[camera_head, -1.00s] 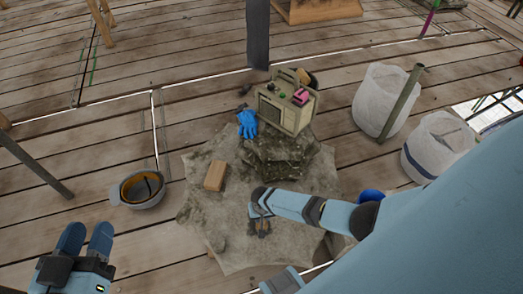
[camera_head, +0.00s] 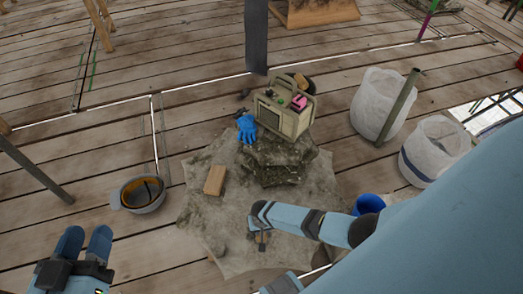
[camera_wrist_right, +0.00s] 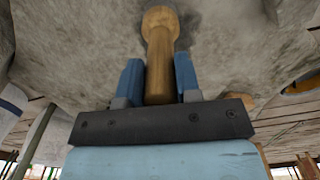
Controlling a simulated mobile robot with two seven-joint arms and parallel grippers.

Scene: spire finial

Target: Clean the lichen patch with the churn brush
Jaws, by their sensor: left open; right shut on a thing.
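My right gripper (camera_wrist_right: 158,85) is shut on a turned wooden handle (camera_wrist_right: 160,50), which I take to be the churn brush; the handle runs away from me towards grey stone. In the head view my right gripper (camera_head: 261,236) is small and dark over the front of the pale, jagged stone slab (camera_head: 200,225). The bristles cannot be made out, nor whether the brush touches the stone. Dark mottled growth (camera_head: 225,150) shows on the slab's upper part; I cannot tell which area is the lichen patch. My left gripper (camera_head: 88,240) is open and empty, left of the slab.
A radio (camera_head: 285,110) and blue glove (camera_head: 246,128) sit at the slab's back. A wooden block (camera_head: 215,180) lies on the slab. A bowl-like helmet (camera_head: 143,200) is on the planks at left. White sacks (camera_head: 382,105) and a blue bucket (camera_head: 369,203) stand at right.

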